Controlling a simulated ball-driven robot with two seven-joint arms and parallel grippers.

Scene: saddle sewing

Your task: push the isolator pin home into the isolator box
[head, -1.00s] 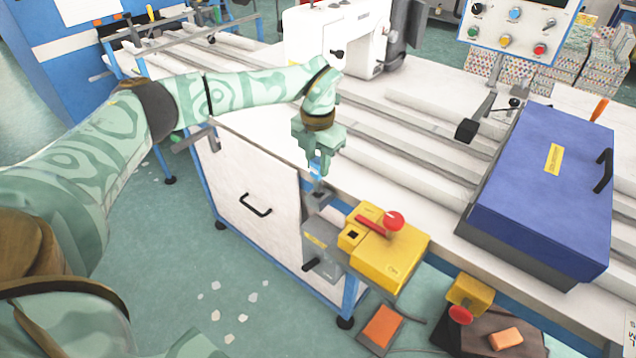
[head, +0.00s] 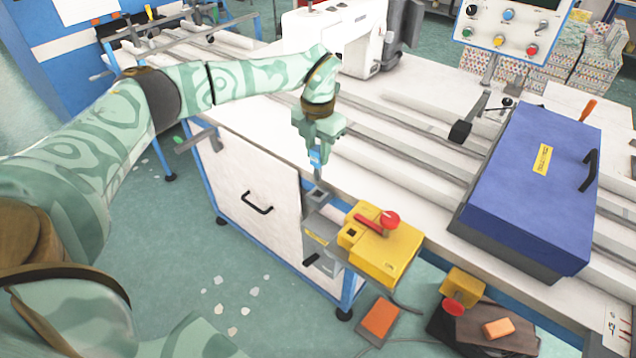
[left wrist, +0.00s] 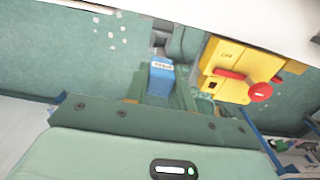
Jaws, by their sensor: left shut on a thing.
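My left gripper (head: 317,148) is shut on the blue-handled isolator pin (head: 316,158). The pin points down with its grey shank showing below the fingers. In the left wrist view the blue handle (left wrist: 161,78) carries a small white label. The pin is above a grey holder (head: 318,194) at the table's front edge; whether its tip touches the holder is too small to tell. The yellow isolator box (head: 385,258) is to the right of the pin, with a dark square opening (head: 351,232) in its raised left part. It also shows in the left wrist view (left wrist: 230,89). My right gripper is not in view.
A red lever and red knob (head: 390,219) stand up from the box top. A grey unit (head: 322,252) hangs below the holder. A large blue case (head: 530,190) lies to the right on the table. A white sewing machine (head: 335,40) stands behind.

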